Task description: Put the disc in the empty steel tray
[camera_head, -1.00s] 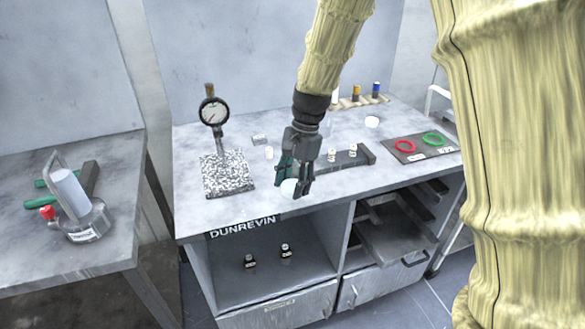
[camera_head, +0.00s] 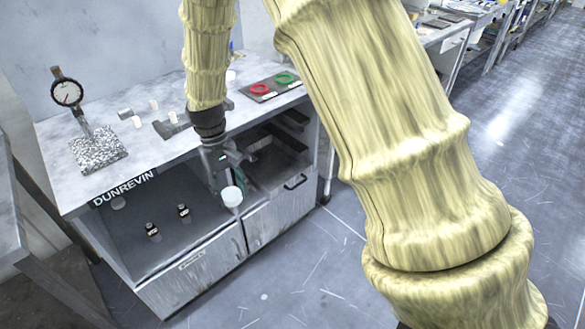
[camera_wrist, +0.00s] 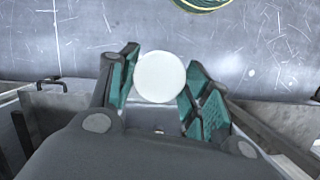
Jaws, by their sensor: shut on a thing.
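The disc (camera_head: 231,196) is white and round. My gripper (camera_head: 226,186) is shut on it, and the disc hangs at the fingertips in front of the cabinet's open shelves. In the wrist view the disc (camera_wrist: 160,77) sits between the green finger pads (camera_wrist: 160,95), its flat face toward the camera. A grey steel tray (camera_head: 280,186) with a dark handle is in the right bay of the cabinet, just right of my gripper. My gripper and arm hide part of it, so I cannot see its whole inside.
The bench top (camera_head: 75,190) holds a dial gauge (camera_head: 68,95), a speckled plate (camera_head: 98,150) and a dark mat (camera_head: 270,88) with red and green rings. The floor (camera_head: 300,270) in front is clear.

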